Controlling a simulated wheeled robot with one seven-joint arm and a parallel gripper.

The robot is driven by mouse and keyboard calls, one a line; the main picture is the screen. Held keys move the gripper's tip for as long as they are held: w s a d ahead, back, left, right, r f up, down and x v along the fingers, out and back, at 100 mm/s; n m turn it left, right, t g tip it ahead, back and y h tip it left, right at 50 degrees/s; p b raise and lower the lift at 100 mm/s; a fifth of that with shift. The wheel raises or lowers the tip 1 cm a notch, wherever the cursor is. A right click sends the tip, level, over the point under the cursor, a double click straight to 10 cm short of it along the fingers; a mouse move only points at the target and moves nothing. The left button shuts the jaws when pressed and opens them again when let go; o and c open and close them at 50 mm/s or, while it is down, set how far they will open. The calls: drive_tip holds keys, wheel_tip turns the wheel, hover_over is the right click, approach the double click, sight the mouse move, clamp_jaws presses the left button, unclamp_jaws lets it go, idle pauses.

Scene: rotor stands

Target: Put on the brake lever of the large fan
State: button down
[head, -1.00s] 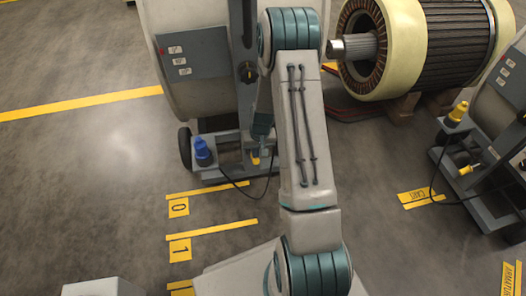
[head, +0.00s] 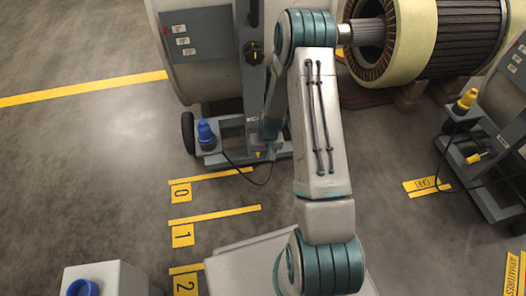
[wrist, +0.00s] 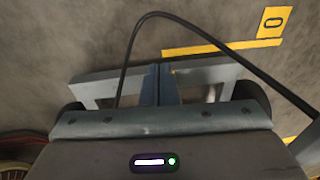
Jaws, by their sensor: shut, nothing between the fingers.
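The large fan (head: 205,75) is a pale drum on a low grey wheeled stand (head: 225,159), with a control panel on its side. My gripper (head: 268,130) is down at this stand, partly hidden by my arm in the head view. In the wrist view its two fingers (wrist: 159,86) are closed together with nothing between them, over the stand's grey frame (wrist: 95,90). A small yellow spot (head: 258,154) shows on the stand just below the gripper; I cannot tell whether it is the brake lever. No lever is clear in the wrist view.
A blue plug (head: 206,134) stands on the stand's left, its black cable running rightward. A second grey stand (head: 500,195) at the right has a yellow plug and yellow lever. A large motor (head: 445,40) lies behind. Floor with markings 0, 1, 2 is clear at left.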

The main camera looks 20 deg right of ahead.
drive_tip(key=shift+f, duration=0.3)
idle(0.4)
